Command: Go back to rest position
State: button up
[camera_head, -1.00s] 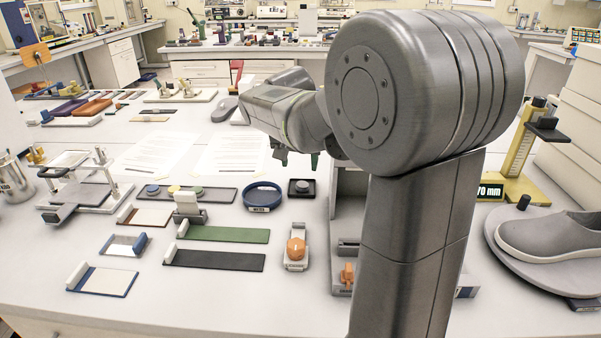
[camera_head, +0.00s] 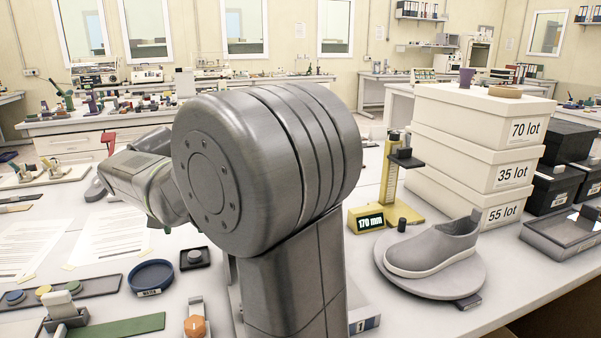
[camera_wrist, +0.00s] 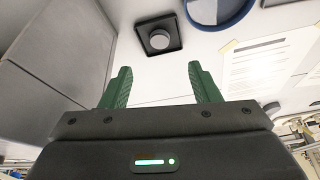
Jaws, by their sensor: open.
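My gripper (camera_wrist: 157,88) shows in the wrist view with its two green fingers spread apart and nothing between them. It is over the white table (camera_wrist: 200,65), near a small black square block with a round grey knob (camera_wrist: 159,39). In the head view my grey arm fills the middle and reaches away to the left over the table; the fingers are mostly hidden behind it there.
A grey shoe (camera_head: 433,248) sits on a round grey turntable (camera_head: 400,275) at right. A yellow height gauge (camera_head: 390,185) reads 170 mm. White boxes (camera_head: 480,145) are stacked behind. A blue ring dish (camera_head: 152,277) and paper sheets (camera_head: 105,238) lie at left.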

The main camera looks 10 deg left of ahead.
aim_at(194, 255)
jog(key=x, duration=1.1)
jog(key=shift+b, duration=0.35)
jog(key=shift+r, duration=0.2)
